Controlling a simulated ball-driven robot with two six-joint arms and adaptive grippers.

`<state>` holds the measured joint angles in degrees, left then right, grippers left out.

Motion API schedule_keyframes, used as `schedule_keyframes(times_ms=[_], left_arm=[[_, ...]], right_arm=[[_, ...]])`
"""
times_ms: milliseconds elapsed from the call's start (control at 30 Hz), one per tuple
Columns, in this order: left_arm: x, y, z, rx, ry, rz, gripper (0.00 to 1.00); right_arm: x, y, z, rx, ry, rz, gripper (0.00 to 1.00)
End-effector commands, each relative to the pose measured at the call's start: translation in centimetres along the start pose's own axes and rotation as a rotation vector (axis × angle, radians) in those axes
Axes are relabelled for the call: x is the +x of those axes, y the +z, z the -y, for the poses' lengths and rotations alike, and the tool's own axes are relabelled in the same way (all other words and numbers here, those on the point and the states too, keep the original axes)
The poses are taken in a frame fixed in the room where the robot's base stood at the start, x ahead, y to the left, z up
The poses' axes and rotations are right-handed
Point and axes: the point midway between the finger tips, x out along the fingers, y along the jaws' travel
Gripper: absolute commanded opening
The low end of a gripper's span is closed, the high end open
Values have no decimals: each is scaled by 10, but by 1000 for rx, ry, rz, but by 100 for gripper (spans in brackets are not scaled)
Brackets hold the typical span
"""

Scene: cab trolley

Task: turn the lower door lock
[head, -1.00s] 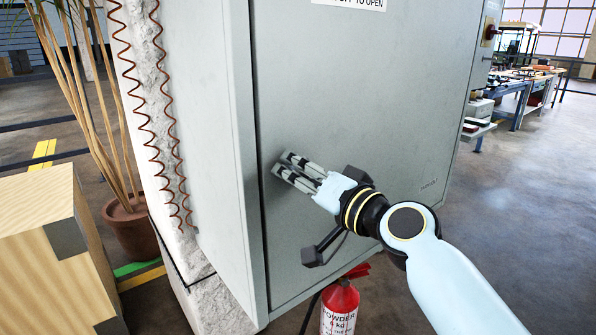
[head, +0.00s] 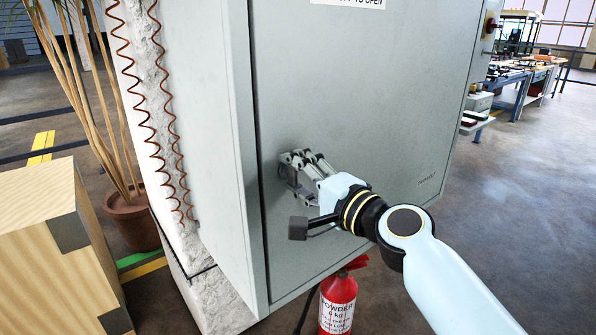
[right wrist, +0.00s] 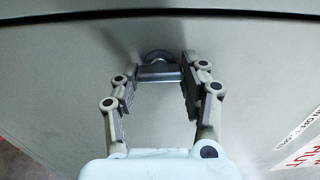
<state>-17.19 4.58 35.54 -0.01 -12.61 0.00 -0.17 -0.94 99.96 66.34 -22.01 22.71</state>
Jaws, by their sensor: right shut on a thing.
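The lower door lock (right wrist: 158,72) is a small grey metal piece with a rounded base on the cabinet door (head: 350,100). In the right wrist view it sits between the fingertips of my right gripper (right wrist: 160,75). In the head view my right gripper (head: 289,169) is at the door's lower left, near its left edge, and its fingers hide most of the lock. The gripper is shut on the lock. I cannot tell from the lock how far it is turned. My left gripper is not in view.
A red fire extinguisher (head: 338,305) stands below the right wrist, close to the door. A wooden crate (head: 40,235) and a potted plant (head: 133,220) are at the left. Workbenches (head: 520,85) stand at the back right, with open floor (head: 530,200) before them.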

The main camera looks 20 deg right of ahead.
Motion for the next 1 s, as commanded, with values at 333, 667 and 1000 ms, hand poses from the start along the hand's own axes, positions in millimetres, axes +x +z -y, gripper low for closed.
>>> schedule_keyframes(times_ms=[333,667,1000], left_arm=[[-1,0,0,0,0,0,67],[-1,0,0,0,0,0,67],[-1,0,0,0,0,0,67]], right_arm=[[0,0,-1,45,1,-1,12],[0,0,-1,45,1,0,49],[0,0,-1,44,0,0,67]])
